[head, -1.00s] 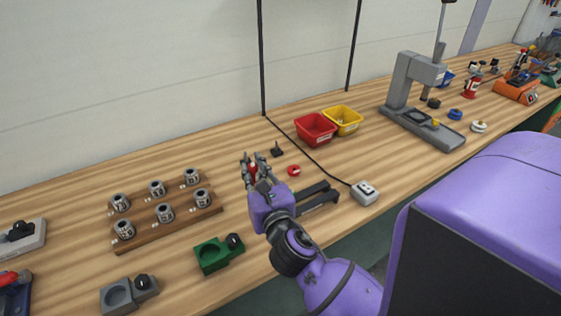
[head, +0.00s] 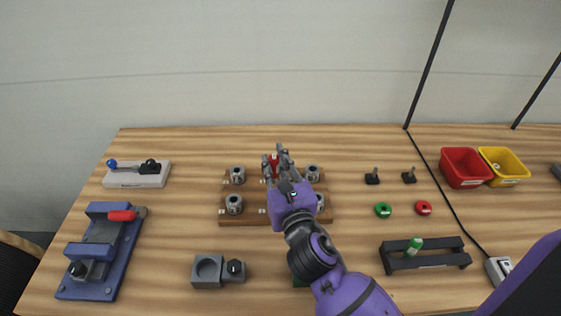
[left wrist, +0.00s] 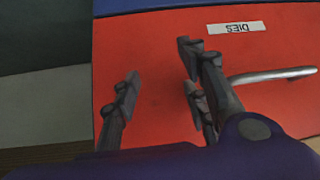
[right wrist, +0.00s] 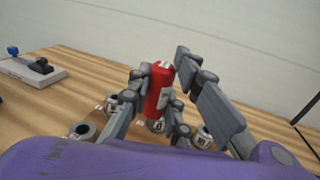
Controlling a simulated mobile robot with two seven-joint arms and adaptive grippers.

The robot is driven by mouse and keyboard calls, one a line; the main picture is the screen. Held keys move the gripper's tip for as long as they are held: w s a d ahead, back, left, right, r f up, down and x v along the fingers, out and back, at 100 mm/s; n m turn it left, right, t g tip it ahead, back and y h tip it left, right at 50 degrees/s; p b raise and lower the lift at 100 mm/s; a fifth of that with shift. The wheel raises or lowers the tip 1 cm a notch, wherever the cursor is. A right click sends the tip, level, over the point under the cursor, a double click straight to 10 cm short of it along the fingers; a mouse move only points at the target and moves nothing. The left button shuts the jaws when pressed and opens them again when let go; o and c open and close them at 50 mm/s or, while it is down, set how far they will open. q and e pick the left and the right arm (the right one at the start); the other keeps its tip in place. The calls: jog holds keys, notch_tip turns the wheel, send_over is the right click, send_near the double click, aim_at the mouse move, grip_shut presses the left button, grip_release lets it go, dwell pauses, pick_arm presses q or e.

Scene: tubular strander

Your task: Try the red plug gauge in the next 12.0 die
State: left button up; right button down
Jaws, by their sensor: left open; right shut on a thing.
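My right gripper (head: 276,164) is shut on the red plug gauge (head: 273,158) and holds it upright. The right wrist view shows the red gauge (right wrist: 160,87) between the fingers. The gripper is over the middle of the wooden die rack (head: 243,221), which holds metal dies in two rows. Dies show at its left (head: 237,175) and right (head: 313,173); my gripper and arm hide the middle ones. My left gripper (left wrist: 158,76) is open and empty before a red drawer front (left wrist: 150,125) labelled DIES.
A grey holder (head: 208,271) stands in front of the rack. A black stand with a green gauge (head: 416,245), green ring (head: 383,210) and red ring (head: 423,208) lie right. Red (head: 465,168) and yellow (head: 503,167) bins stand back right. A blue fixture (head: 100,250) stands left.

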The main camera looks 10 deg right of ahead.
aim_at(275, 180)
jog(key=shift+f+b, duration=0.6)
jog(key=shift+f, duration=0.95)
notch_tip(275, 180, down, 2)
jog(key=shift+f+b, duration=0.1)
jog(key=shift+b, duration=0.75)
jog(key=shift+f+b, duration=0.25)
jog(key=shift+b, duration=0.05)
jog(key=shift+f+b, duration=0.3)
jog(key=shift+b, duration=0.1)
jog(key=shift+f, duration=0.1)
pick_arm(q)
jog(key=f, duration=0.2)
jog(key=s+a+f, duration=0.1)
jog(key=shift+s+a+f, duration=0.1)
jog(key=shift+f, duration=0.15)
jog(key=shift+s, duration=0.1)
jog(key=shift+s+a+f, duration=0.2)
jog(key=shift+s+f, duration=0.05)
jog(key=shift+s, duration=0.1)
